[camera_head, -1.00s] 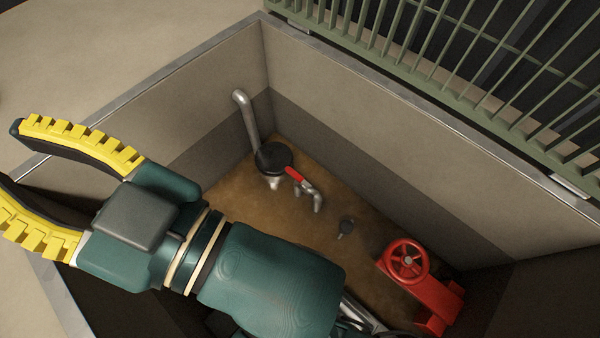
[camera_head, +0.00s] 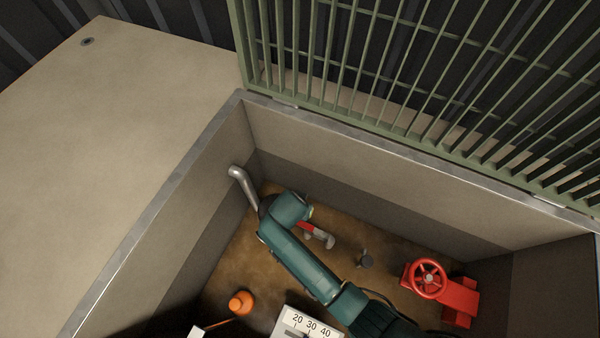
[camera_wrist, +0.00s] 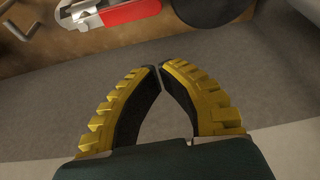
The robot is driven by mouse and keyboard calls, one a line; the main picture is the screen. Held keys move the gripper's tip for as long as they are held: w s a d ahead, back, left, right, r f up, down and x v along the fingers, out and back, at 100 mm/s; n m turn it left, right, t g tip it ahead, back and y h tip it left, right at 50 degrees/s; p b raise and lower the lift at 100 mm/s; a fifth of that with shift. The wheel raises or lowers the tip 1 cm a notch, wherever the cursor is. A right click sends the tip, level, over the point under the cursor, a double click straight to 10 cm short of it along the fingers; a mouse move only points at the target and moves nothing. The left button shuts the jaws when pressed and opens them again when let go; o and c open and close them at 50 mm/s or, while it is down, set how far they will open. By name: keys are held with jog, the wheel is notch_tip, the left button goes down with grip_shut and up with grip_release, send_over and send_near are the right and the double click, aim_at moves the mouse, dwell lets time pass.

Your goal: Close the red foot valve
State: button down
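A red lever handle on a small silver pipe valve (camera_head: 318,236) shows low in the pit in the head view, partly covered by my arm. In the wrist view the red handle (camera_wrist: 130,11) lies at the top edge, beyond my fingertips and apart from them. A red valve with a round handwheel (camera_head: 428,279) stands on the pit floor at the right; my arm is well to its left. My gripper (camera_wrist: 158,68) has its yellow-padded fingers brought together at the tips, with nothing between them. In the head view the gripper is hidden behind my arm.
The pit has a metal rim (camera_head: 160,214) and a green barred grate (camera_head: 400,90) stands along its far side. A bent grey pipe (camera_head: 242,185) rises at the left wall. An orange float (camera_head: 241,303) and a white scale plate (camera_head: 308,325) are at the front. A black disc (camera_wrist: 208,8) is near the handle.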

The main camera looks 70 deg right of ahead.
aim_at(308, 227)
jog(key=s+d+f+b, duration=0.3)
jog(key=d+f+b, duration=0.1)
jog(key=f+b, duration=0.4)
jog(key=a, duration=0.3)
jog(key=shift+w+a+f+m, duration=0.1)
jog(key=shift+a+f+m, duration=0.1)
jog(key=shift+a+m, duration=0.1)
